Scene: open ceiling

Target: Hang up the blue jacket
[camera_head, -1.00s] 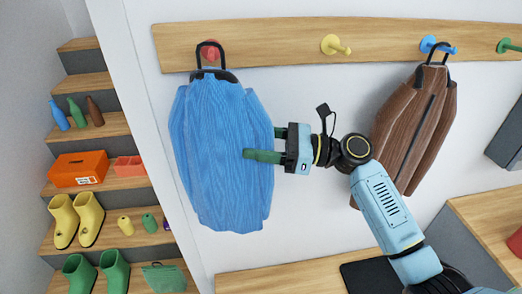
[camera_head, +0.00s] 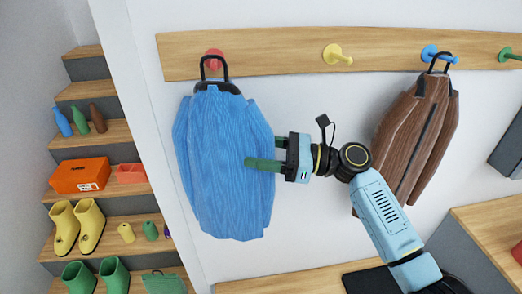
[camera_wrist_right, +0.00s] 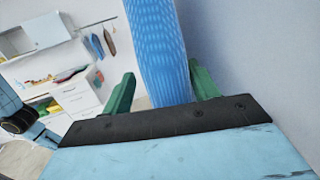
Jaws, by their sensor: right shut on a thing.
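The blue jacket (camera_head: 222,165) is upright against the wall at the left end of the wooden rail, with its black loop (camera_head: 213,68) at the red peg (camera_head: 211,57). I cannot tell whether the loop rests on the peg. My right gripper (camera_head: 262,155) is at the jacket's right side, its green fingers around the edge. In the right wrist view the blue jacket (camera_wrist_right: 158,50) stands between the two green fingers (camera_wrist_right: 160,90), and the gripper is shut on it. My left gripper is not in view.
The wooden rail (camera_head: 280,55) also carries a yellow peg (camera_head: 337,54), a blue peg (camera_head: 438,54) with a brown jacket (camera_head: 418,125), and a green peg (camera_head: 510,54). Steps at left hold yellow boots (camera_head: 77,228), bottles (camera_head: 80,120) and an orange box (camera_head: 80,175). A wooden bench (camera_head: 280,280) lies below.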

